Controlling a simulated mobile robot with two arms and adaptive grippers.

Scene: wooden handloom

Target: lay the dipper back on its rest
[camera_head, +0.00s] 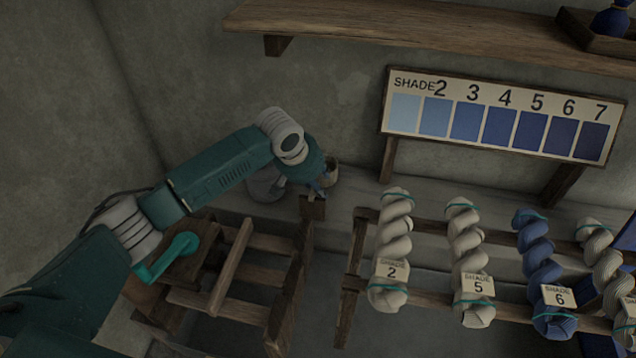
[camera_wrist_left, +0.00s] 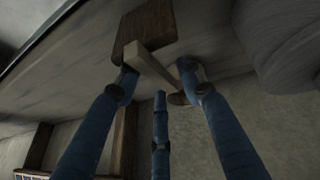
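The wooden rest (camera_head: 312,207) is a small brown block at the back ledge, and its top also shows in the left wrist view (camera_wrist_left: 150,22). A pale square bar (camera_wrist_left: 150,68), apparently the dipper's handle, reaches from the block between my fingers. My left gripper (camera_head: 316,188) is at the rest. In the wrist view its blue fingers (camera_wrist_left: 157,85) stand apart with a gap wider than the bar, so it looks open around it. Whether a finger touches the bar is unclear. A small pale cup shape (camera_head: 332,172) shows beside the gripper, perhaps the dipper's bowl. My right gripper is not in view.
A grey rounded vessel (camera_head: 265,184) stands left of the rest, partly behind my arm. A wooden frame with a teal crank (camera_head: 180,250) is in front. Skeins (camera_head: 394,235) hang on a rack to the right. A shade board (camera_head: 500,120) stands behind; a shelf (camera_head: 430,25) is above.

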